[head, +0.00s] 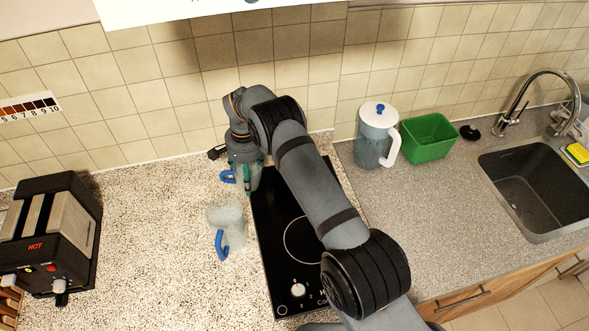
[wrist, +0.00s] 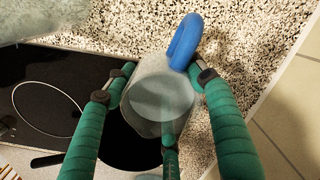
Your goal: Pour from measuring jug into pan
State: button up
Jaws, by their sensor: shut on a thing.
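My gripper (head: 246,178) is over the back left of the black hob (head: 264,215), its green fingers shut on a clear measuring jug with a blue handle (head: 228,177). In the wrist view, the gripper (wrist: 166,82) has its fingers around the jug (wrist: 150,98), and the blue handle sticks out at the upper right. The jug looks pale inside; its fill level is unclear. A dark round shape below the jug looks like the pan (wrist: 122,148), partly hidden by the jug and fingers. A dark handle (head: 217,152) shows beside my gripper in the head view.
A second clear jug with a blue handle (head: 226,232) stands left of the hob. A black toaster (head: 68,222) is at far left. A white-lidded pitcher (head: 377,125), green tub (head: 428,137) and sink (head: 530,190) are right. Speckled counter between toaster and jug is clear.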

aim_at(258, 169)
jog(key=shift+w+d+r+y+p, duration=0.1)
jog(key=shift+d+r+y+p, duration=0.45)
jog(key=shift+d+y, duration=0.15)
jog(key=shift+y, duration=0.3)
jog(key=shift+d+r+y+b, duration=0.15)
jog(key=shift+d+y+b, duration=0.1)
jog(key=shift+y+b, duration=0.25)
jog(key=shift+d+r, duration=0.1)
jog(key=shift+d, duration=0.05)
jog(key=shift+w+d+r+y+b, duration=0.1)
jog(key=shift+d+r+y+b, duration=0.3)
jog(key=shift+r+y, duration=0.35)
jog(key=shift+d+r+y+b, duration=0.3)
jog(key=shift+r+y, duration=0.25)
jog(key=shift+r, duration=0.3)
jog(key=shift+d+r+y, duration=0.55)
jog(key=shift+r+y, duration=0.05)
jog(key=shift+r, duration=0.25)
jog(key=shift+w+d+f+g+y+b, duration=0.1)
jog(key=shift+f+g+y+b, duration=0.1)
jog(key=shift+y+b, duration=0.45)
jog(key=shift+s+d+f+g+y+b, duration=0.1)
jog(key=shift+f+y+b, duration=0.1)
jog(key=shift+y+b, duration=0.5)
jog(key=shift+w+d+f+g+y+b, duration=0.1)
jog(key=shift+f+y+b, duration=0.1)
jog(key=shift+y+b, duration=0.45)
jog(key=shift+d+r+y+b, duration=0.15)
jog(key=shift+r+y+b, duration=0.45)
jog(key=shift+b, duration=1.7)
